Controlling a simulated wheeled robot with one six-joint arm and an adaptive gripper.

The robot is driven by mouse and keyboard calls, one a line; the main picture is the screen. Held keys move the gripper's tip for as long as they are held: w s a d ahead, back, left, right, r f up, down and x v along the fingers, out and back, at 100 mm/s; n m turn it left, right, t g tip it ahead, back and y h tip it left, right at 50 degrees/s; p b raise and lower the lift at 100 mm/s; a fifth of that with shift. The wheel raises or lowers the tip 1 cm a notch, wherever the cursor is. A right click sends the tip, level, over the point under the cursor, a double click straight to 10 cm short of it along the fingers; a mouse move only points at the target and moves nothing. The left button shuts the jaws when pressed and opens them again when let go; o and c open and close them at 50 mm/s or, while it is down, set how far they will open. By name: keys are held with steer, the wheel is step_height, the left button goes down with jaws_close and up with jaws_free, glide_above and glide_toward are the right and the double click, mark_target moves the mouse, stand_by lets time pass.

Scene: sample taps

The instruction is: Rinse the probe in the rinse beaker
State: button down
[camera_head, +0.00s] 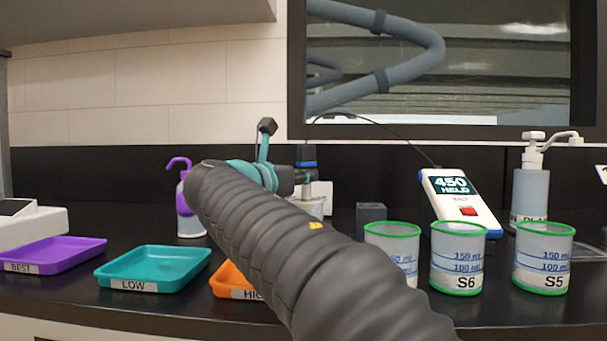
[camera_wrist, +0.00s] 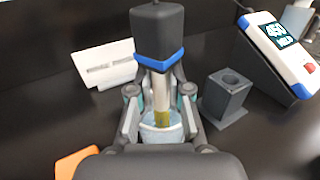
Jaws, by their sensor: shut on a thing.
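The probe has a dark head with a blue ring and a metal shaft; it shows in the wrist view (camera_wrist: 158,38) and behind my arm in the head view (camera_head: 306,158). My gripper (camera_wrist: 160,94) is shut on the probe, which stands about upright. A clear beaker with water-like contents (camera_wrist: 162,133) is under the probe, seen between the fingers. The probe's yellowish lower end overlaps the beaker's mouth. I cannot tell how deep it reaches. In the head view my arm hides most of this beaker (camera_head: 314,208).
A grey holder block (camera_wrist: 226,94) with an empty hole stands to the right. The meter (camera_head: 460,200) reads 450 HELD. Green-rimmed beakers, including S6 (camera_head: 458,258) and S5 (camera_head: 543,258), stand at right. Purple (camera_head: 75,252), teal (camera_head: 150,265) and orange trays lie left. A white card stands behind.

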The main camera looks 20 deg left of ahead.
mark_target(306, 191)
steer(key=shift+f+b, duration=0.75)
steer(key=shift+f, duration=0.75)
steer(key=shift+w+a+p, duration=0.1)
steer(key=shift+w+p, duration=0.25)
steer(key=shift+p, duration=0.25)
steer(key=shift+s+a+p, duration=0.3)
steer(key=shift+s, duration=0.2)
steer(key=shift+s+d, duration=0.25)
steer(key=shift+d, duration=0.25)
steer(key=shift+w+a+p, duration=0.1)
steer(key=shift+w+p, duration=0.3)
steer(key=shift+p, duration=0.1)
steer(key=shift+r, duration=0.1)
stand_by(0.5)
